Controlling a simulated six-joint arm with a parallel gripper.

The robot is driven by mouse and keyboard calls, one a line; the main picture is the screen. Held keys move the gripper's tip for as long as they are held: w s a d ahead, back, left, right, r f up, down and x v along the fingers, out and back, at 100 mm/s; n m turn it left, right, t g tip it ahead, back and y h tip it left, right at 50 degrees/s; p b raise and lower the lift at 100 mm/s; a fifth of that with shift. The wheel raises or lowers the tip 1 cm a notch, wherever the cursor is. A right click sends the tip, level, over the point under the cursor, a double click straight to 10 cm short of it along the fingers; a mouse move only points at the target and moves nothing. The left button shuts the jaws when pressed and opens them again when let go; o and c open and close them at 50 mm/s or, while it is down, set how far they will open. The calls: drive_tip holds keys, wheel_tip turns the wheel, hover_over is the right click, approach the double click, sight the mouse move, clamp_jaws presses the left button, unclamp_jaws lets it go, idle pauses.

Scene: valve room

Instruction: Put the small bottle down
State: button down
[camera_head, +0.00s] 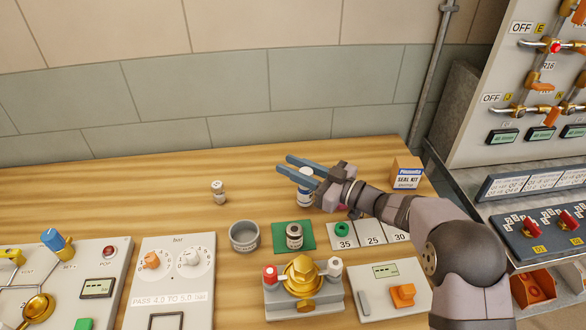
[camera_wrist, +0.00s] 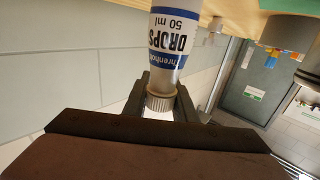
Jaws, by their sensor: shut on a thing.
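The small bottle (camera_head: 305,199) is white with a blue label band and hangs below the fingers of my gripper (camera_head: 286,165), over the back middle of the wooden table. In the wrist view the bottle (camera_wrist: 178,45) reads "DROPS 50 ml", with its ribbed grey cap between the two fingers of my gripper (camera_wrist: 163,93). My gripper is shut on the bottle at the cap end. The bottle looks about upright. I cannot tell whether its base touches the table; part of it is hidden behind my fingers in the head view.
A small pale bottle (camera_head: 218,192) stands to the left. In front are a metal dish (camera_head: 244,236), a green mat (camera_head: 279,232) with a jar, and a numbered strip (camera_head: 373,232). A seal kit box (camera_head: 406,173) stands right. Table between pale bottle and gripper is clear.

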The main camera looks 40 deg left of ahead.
drive_tip(key=shift+f, duration=0.5)
drive_tip(key=shift+f, duration=0.2)
drive_tip(key=c, duration=1.5)
unclamp_jaws()
drive_tip(key=shift+o, duration=0.2)
drive_tip(key=w+d+b, duration=0.1)
drive_tip(key=d+b, duration=0.1)
drive_tip(key=d, duration=1)
drive_tip(key=shift+r, duration=0.2)
